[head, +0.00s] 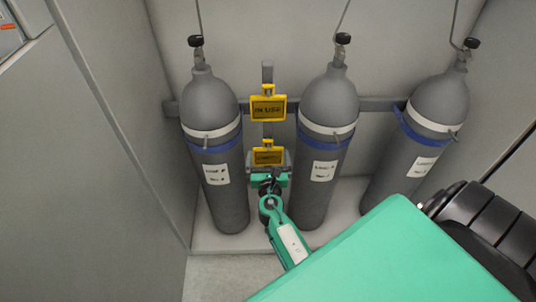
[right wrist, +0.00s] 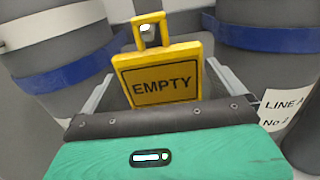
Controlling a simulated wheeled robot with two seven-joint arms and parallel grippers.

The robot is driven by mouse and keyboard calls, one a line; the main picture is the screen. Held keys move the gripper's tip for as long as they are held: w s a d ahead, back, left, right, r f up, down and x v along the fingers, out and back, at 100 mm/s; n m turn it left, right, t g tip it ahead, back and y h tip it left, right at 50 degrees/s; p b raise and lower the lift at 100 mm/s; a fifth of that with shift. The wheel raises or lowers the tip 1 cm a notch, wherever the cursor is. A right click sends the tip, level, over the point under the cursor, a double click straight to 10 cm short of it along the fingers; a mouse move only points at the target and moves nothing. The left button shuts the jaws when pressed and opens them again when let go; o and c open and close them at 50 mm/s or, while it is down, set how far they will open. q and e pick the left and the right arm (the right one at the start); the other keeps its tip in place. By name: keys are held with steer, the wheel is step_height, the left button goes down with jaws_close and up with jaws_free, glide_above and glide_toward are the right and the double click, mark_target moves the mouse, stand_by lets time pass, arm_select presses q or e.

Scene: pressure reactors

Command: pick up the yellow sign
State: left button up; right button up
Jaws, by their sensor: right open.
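Two yellow signs hang one above the other on a grey upright post between the left and middle cylinders. The upper sign (head: 268,107) reads "IN USE". The lower sign (head: 268,156) is just in front of my right gripper (head: 269,164). In the right wrist view this lower sign (right wrist: 158,82) reads "EMPTY" and has a square loop on top. The open fingers of my right gripper (right wrist: 160,82) stand on either side of it, with a visible gap at the right. Its lower edge is hidden behind the gripper body. My left gripper is not in view.
Three grey gas cylinders stand against the back wall: left (head: 213,115), middle (head: 328,105) and right (head: 435,112). Blue straps hold them to a horizontal rail (head: 376,104). The left and middle cylinders flank my right gripper closely. A plain wall (head: 105,130) closes the left side.

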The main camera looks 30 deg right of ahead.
steer(key=shift+x, duration=0.85)
steer(key=c, duration=0.7)
steer(key=shift+c, duration=0.2)
steer(key=shift+r, duration=0.2)
